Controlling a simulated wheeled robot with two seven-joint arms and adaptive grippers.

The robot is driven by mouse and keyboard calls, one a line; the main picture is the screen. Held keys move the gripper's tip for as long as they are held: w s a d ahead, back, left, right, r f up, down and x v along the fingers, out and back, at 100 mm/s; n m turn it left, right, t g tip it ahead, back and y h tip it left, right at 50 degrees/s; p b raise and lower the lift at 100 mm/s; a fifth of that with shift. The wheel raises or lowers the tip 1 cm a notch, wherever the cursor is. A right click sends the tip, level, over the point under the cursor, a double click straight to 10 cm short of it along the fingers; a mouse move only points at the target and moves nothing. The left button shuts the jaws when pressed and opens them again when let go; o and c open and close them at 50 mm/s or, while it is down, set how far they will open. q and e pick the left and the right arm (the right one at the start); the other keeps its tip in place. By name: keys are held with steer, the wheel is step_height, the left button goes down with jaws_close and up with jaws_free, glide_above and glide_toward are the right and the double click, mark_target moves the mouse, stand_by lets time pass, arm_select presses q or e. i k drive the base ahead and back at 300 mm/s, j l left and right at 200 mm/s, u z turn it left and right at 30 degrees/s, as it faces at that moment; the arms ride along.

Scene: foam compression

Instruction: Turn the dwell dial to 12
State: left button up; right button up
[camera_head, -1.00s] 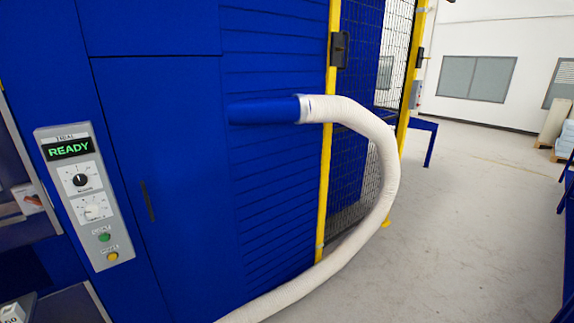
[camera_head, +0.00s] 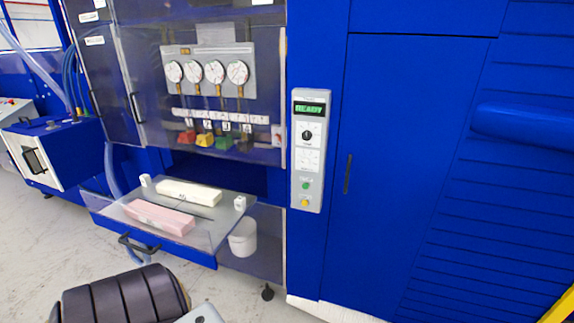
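The grey control panel (camera_head: 308,150) is upright on the blue machine front, right of the middle of the head view. Its green display reads READY. A black dial (camera_head: 307,135) sits below the display, and a pale dial (camera_head: 309,159) sits below that. A green button (camera_head: 306,185) and a yellow button (camera_head: 305,203) are at the bottom. The dial markings are too small to read, so I cannot tell which is the dwell dial or its setting. Neither of my grippers is in view.
A pulled-out tray (camera_head: 222,214) holds a pink foam block (camera_head: 160,217) and a cream block (camera_head: 190,193). A white bucket (camera_head: 243,237) is under it. Several gauges (camera_head: 214,72) are behind the clear window. A white-fronted blue unit (camera_head: 45,157) stands at left. Open floor (camera_head: 40,245) lies at lower left.

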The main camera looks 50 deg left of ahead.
mark_target(306, 161)
steer(key=i+l+u, duration=0.25)
steer(key=l+u, duration=0.3)
steer(key=l, duration=0.15)
steer(key=i+l+u, duration=0.1)
steer(key=l+u, duration=0.15)
steer(key=l, duration=0.15)
steer(key=i+l+u, duration=0.1)
steer(key=l+u, duration=0.15)
steer(key=l, duration=0.15)
